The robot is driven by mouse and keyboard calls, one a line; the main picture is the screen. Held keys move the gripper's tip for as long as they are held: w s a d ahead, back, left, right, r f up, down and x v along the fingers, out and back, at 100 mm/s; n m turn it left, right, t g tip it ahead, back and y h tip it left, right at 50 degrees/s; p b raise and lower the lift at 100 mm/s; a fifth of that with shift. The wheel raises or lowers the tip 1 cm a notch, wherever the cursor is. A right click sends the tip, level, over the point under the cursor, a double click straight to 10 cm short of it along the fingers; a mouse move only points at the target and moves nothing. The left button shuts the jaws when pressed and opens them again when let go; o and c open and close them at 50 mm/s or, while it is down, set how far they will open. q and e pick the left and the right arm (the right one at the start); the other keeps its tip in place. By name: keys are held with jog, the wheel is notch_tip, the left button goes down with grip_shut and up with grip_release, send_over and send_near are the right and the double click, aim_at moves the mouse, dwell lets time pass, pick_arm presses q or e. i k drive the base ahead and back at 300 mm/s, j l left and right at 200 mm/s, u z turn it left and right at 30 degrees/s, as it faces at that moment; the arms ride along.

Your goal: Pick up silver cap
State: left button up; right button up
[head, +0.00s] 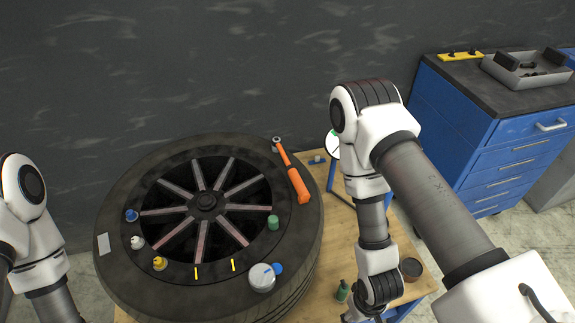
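A small silver-white cap (137,242) sits on the left part of the big black tire (115,270), between a blue cap (131,215) and a yellow cap (160,263). A larger pale silver round piece (262,277) lies at the tire's front right, with a blue piece (277,268) against it. I cannot tell for sure which of the two is the silver cap. My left arm is at the left edge and its gripper is outside the picture. My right arm reaches down right of the tire; its gripper is cut off by the bottom edge.
A green cap (273,222) and an orange-handled ratchet (299,186) lie on the tire's right side. The tire rests on a wooden table (335,245). A green bottle (342,292) and a brown round container (411,269) stand nearby. A blue drawer cabinet (520,150) stands at right.

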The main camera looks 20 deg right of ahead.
aim_at(261, 277)
jog(key=k+l+u, duration=0.1)
jog(key=l, duration=0.3)
jog(key=k+l+u, duration=0.1)
jog(key=l, duration=0.3)
jog(key=k+l+u, duration=0.15)
jog(key=l, duration=0.25)
jog(key=k+l+u, duration=0.1)
jog(key=l, duration=0.3)
jog(key=k+l+u, duration=0.1)
jog(key=l, duration=0.25)
jog(key=k, duration=0.05)
